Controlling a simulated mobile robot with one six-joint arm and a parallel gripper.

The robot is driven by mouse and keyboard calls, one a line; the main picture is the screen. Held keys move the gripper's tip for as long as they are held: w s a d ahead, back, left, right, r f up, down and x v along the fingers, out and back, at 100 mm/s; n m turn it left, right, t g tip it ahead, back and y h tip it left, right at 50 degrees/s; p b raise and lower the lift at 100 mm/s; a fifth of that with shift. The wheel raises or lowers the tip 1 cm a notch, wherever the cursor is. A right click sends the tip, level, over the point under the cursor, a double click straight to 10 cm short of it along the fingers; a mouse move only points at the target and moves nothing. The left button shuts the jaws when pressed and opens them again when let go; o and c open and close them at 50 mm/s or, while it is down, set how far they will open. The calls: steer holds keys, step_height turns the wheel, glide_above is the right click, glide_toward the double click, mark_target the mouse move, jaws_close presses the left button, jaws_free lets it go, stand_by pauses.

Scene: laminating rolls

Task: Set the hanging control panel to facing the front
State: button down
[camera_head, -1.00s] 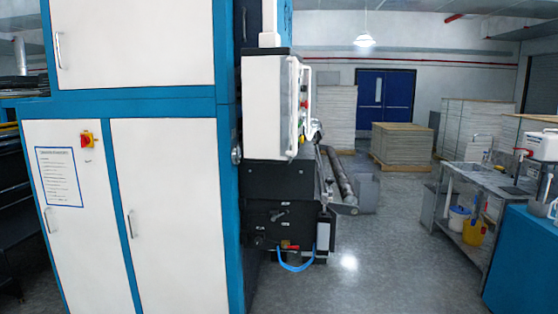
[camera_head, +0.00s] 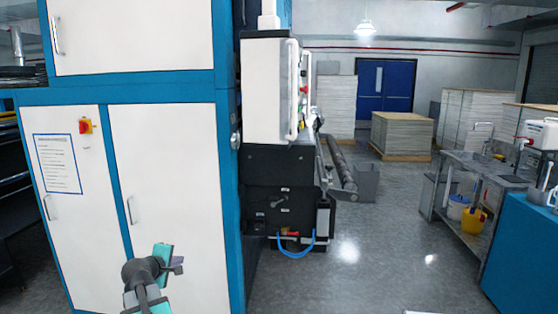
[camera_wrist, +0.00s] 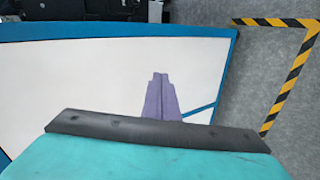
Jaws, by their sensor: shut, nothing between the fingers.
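The hanging control panel (camera_head: 265,92) is a white box hanging from a white arm beside the tall cabinet. Its plain white side faces my body camera. The face with red and other small controls is seen edge-on at its right, and a white upright handle (camera_head: 292,90) runs along that edge. My gripper (camera_head: 178,265) is low in front of the white cabinet doors, well below and left of the panel. In the wrist view its fingers (camera_wrist: 160,95) are together and empty, against a white surface. The panel cannot be made out in the wrist view.
The blue-framed white cabinet (camera_head: 165,180) fills the left. Below the panel is a black machine (camera_head: 285,175) with a roller (camera_head: 340,165) and a blue hose. Grey floor (camera_head: 380,240) is open to the right, before a sink bench (camera_head: 480,165) and blue counter (camera_head: 525,250).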

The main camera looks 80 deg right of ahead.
steer(key=s+d+r+g+h, duration=0.1)
steer(key=s+d+r+h, duration=0.1)
steer(key=s+r, duration=0.6)
steer(key=s+d+r+g+h+b, duration=0.1)
steer(key=s+d+r+g+h, duration=0.1)
steer(key=s+d+r, duration=0.3)
steer(key=s+d+r+g+h, duration=0.2)
steer(key=s+r, duration=1)
steer(key=r, duration=1.1)
steer(key=shift+s+d+m+h+b, duration=0.3)
steer(key=shift+d+h, duration=0.2)
steer(key=shift+d, duration=0.25)
steer(key=shift+d, duration=0.15)
steer(key=p, duration=0.2)
glide_toward(283, 137)
steer(key=w+d, duration=0.2)
steer(key=d, duration=0.1)
steer(key=shift+s+d+r+p, duration=0.2)
steer(key=shift+s+d+p, duration=0.2)
steer(key=shift+s+d, duration=0.15)
steer(key=shift+s+d+r+p, duration=0.2)
steer(key=shift+s+d+p, duration=0.2)
steer(key=shift+s, duration=0.2)
steer(key=shift+s+d, duration=0.35)
steer(key=shift+s, duration=0.1)
